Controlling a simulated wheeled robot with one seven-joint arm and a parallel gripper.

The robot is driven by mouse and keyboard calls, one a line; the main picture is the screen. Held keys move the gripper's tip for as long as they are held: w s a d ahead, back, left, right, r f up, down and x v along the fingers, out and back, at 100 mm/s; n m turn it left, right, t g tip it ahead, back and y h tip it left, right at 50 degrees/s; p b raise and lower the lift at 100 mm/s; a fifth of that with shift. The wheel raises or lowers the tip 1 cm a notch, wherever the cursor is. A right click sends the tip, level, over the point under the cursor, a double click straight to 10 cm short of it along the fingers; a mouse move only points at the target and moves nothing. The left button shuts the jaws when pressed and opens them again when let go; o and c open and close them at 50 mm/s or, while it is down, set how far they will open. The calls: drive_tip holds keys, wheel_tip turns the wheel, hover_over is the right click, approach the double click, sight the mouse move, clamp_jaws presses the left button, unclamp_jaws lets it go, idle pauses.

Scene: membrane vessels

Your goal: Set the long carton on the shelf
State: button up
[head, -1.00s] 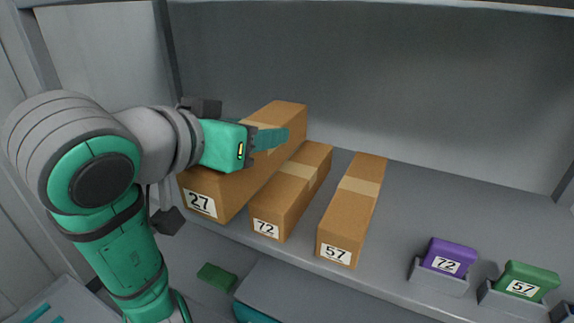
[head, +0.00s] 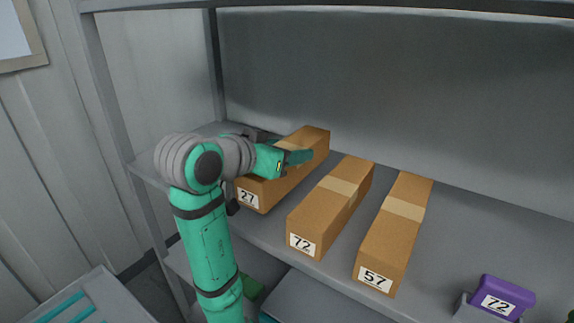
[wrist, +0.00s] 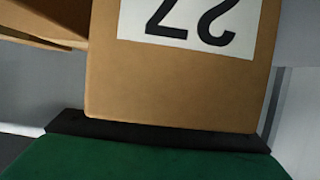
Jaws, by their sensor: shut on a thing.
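The long brown carton labelled 27 (head: 268,193) is at the left of the row on the grey shelf (head: 450,225). My gripper (head: 284,160) is shut on it across its upper part, with one teal finger showing along its right side. The other finger is hidden. In the wrist view the carton's 27 end (wrist: 180,85) fills the middle, its label upside down, above my green gripper body. The carton lies lengthwise into the shelf, over the shelf board. I cannot tell whether its underside touches the board.
A carton labelled 72 (head: 330,208) lies right of the held one, with a narrow gap between. A carton labelled 57 (head: 396,235) lies further right. A purple block labelled 72 (head: 502,296) sits in a holder at the front right. A shelf upright (head: 215,65) stands left.

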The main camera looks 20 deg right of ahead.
sight(258, 193)
drive_tip(key=shift+w+f, duration=0.3)
drive_tip(key=shift+w+d+f, duration=0.1)
drive_tip(key=shift+w+f, duration=0.05)
drive_tip(key=shift+f, duration=0.8)
drive_tip(key=shift+w+f, duration=0.15)
drive_tip(key=shift+f, duration=0.75)
drive_tip(key=shift+f, duration=0.1)
drive_tip(key=o, duration=1.4)
drive_tip(key=shift+o, duration=0.2)
drive_tip(key=shift+s+a+r, duration=0.15)
drive_tip(key=shift+a+r, duration=0.05)
drive_tip(key=shift+a, duration=0.05)
drive_tip(key=v, duration=1.1)
drive_tip(key=shift+s+a, duration=0.15)
